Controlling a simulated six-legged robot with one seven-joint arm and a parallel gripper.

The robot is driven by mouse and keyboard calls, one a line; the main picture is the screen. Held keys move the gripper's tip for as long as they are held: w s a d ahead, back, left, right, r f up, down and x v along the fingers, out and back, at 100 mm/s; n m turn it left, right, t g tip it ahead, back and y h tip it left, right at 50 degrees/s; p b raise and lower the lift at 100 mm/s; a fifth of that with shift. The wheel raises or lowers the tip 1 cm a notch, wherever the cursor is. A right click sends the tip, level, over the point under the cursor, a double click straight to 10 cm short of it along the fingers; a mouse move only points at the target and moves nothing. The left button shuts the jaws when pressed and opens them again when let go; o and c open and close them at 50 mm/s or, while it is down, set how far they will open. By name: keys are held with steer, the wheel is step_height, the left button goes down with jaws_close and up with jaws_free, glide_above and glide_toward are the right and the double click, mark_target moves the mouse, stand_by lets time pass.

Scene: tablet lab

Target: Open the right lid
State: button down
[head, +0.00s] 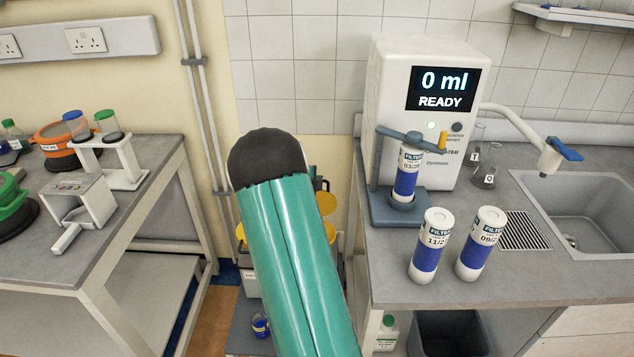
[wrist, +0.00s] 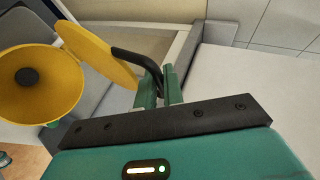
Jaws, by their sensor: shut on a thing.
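In the wrist view, a yellow round lid (wrist: 97,53) is tilted up at the edge of a yellow funnel (wrist: 45,95). The funnel's inside and dark centre show. A black curved handle (wrist: 130,57) runs from the lid to my gripper (wrist: 159,86), whose green fingers are shut on its end. In the head view my teal arm hides the gripper and most of this equipment. A yellow part (head: 330,232) shows right of the arm and another yellow part (head: 240,232) left of it. I cannot tell from the head view which lid is held.
A grey bench (head: 150,165) with lab ware stands left. On the right counter (head: 400,285) are a white dispenser (head: 385,90) reading "0 ml READY", filter bottles (head: 430,245) and a sink (head: 600,200). The yellow equipment sits in the narrow gap between them.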

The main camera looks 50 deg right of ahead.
steer(key=c, duration=1.5)
jaws_free()
steer(key=v, duration=1.3)
steer(key=shift+s+a+r, duration=0.1)
steer(key=shift+a, duration=0.25)
